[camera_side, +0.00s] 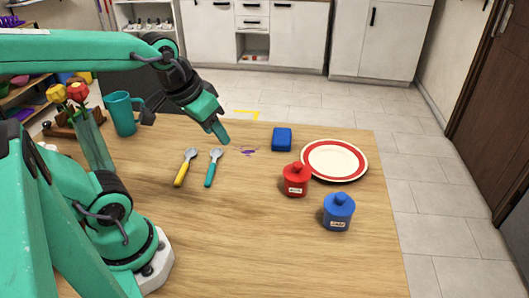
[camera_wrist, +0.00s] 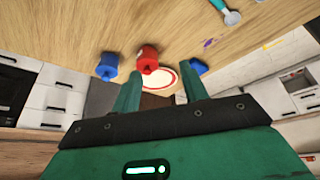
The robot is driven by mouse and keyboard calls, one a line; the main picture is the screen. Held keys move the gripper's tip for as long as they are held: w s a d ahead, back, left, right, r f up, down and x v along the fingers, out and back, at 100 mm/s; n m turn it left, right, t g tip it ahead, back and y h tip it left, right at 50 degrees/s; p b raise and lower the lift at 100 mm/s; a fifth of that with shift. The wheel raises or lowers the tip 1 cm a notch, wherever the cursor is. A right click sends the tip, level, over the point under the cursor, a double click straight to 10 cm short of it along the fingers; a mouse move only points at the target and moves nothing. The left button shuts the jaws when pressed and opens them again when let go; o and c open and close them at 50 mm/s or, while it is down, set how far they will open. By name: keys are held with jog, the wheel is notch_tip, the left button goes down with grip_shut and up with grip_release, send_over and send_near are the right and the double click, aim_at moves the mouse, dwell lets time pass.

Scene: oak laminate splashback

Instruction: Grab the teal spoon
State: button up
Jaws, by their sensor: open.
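The teal spoon (camera_side: 210,174) lies flat on the wooden table, its teal handle toward the near side and its grey bowl toward the back. In the wrist view only part of the teal spoon (camera_wrist: 231,16) shows, cut off by the top edge. My gripper (camera_side: 222,134) is above the table, just beyond and slightly right of the spoon's bowl in the side view. It is apart from the spoon. In the wrist view the two fingers of my gripper (camera_wrist: 162,84) are spread with nothing held between them.
A yellow-handled spoon (camera_side: 182,172) lies just left of the teal one. A blue block (camera_side: 282,139), a red jar (camera_side: 295,180), a blue jar (camera_side: 338,212) and a red-banded plate (camera_side: 362,163) stand to the right. A teal mug (camera_side: 122,117) and a flower vase (camera_side: 94,145) are left.

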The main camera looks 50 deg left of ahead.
jog(key=w+a+f+n+g, duration=0.3)
jog(key=w+a+f+n, duration=0.2)
jog(key=a+f, duration=0.25)
jog(key=n+g, duration=0.2)
jog(key=n, duration=0.2)
send_over(211, 169)
notch_tip(211, 169, down, 8)
jog(key=shift+a+f, duration=0.1)
jog(key=shift+f, duration=1.25)
jog(key=shift+f, duration=2.55)
grip_shut()
jog(key=shift+r, duration=0.1)
